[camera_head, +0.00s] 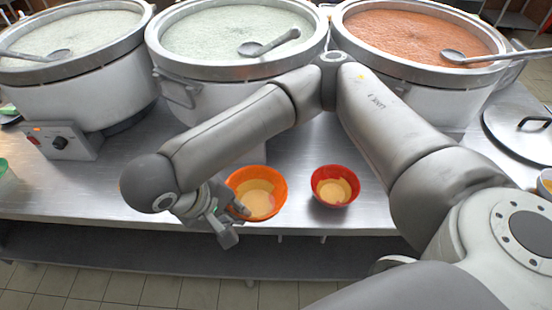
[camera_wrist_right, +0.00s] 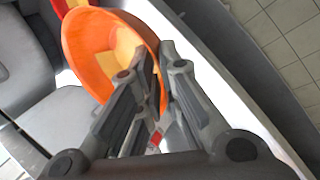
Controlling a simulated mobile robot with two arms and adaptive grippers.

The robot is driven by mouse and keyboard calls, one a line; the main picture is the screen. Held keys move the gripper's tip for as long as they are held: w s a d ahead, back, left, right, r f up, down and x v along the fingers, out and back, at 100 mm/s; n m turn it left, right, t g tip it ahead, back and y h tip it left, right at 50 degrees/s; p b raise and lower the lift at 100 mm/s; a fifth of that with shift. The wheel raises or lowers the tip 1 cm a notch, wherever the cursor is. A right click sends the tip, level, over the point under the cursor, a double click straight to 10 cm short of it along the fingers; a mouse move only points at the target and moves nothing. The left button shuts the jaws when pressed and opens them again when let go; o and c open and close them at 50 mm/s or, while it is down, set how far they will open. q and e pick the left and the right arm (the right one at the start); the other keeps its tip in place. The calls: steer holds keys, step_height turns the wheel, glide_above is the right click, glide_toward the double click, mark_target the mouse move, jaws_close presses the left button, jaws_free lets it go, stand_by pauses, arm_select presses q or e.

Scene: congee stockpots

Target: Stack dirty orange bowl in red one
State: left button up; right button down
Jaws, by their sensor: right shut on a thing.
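The orange bowl (camera_head: 270,182) is near the front edge of the metal table in the head view, with a yellowish residue inside. My right gripper (camera_head: 234,216) is at its left front side, shut on its rim. In the right wrist view the orange bowl (camera_wrist_right: 92,50) shows tilted in the picture, its wall between the fingers of the right gripper (camera_wrist_right: 158,85). The red bowl (camera_head: 335,186), also with yellowish residue, stands upright on the table to the right of the orange bowl, a small gap apart. My left gripper is not in view.
Three large stockpots stand behind: two pale ones (camera_head: 182,75) and one with orange-red content (camera_head: 420,40), each with a ladle. A pot lid (camera_head: 510,135) lies at the right. The table's front edge (camera_head: 120,220) is close to the bowls.

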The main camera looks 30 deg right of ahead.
mark_target(251, 187)
steer(key=w+d+f, duration=0.1)
steer(key=w+d, duration=0.1)
steer(key=w+d+f, duration=0.1)
steer(key=d, duration=0.1)
steer(key=w+d+f+b, duration=0.1)
steer(key=w+d+f, duration=0.1)
steer(key=shift+w+d+f, duration=0.1)
steer(key=shift+w+d, duration=0.2)
steer(key=shift+d, duration=0.05)
steer(key=f, duration=0.1)
steer(key=w+d+f, duration=0.2)
steer(key=shift+w+f, duration=0.15)
steer(key=shift+f, duration=0.2)
steer(key=shift+w+d+f, duration=0.25)
steer(key=shift+d+f, duration=0.05)
steer(key=shift+f, duration=0.2)
steer(key=f, duration=0.3)
steer(key=shift+w+d+p, duration=0.15)
steer(key=shift+d+p, duration=0.1)
steer(key=shift+p, duration=0.05)
steer(key=shift+f, duration=0.3)
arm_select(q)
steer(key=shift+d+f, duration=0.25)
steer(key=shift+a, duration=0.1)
arm_select(e)
steer(key=shift+f, duration=0.15)
steer(key=c, duration=1.6)
jaws_free()
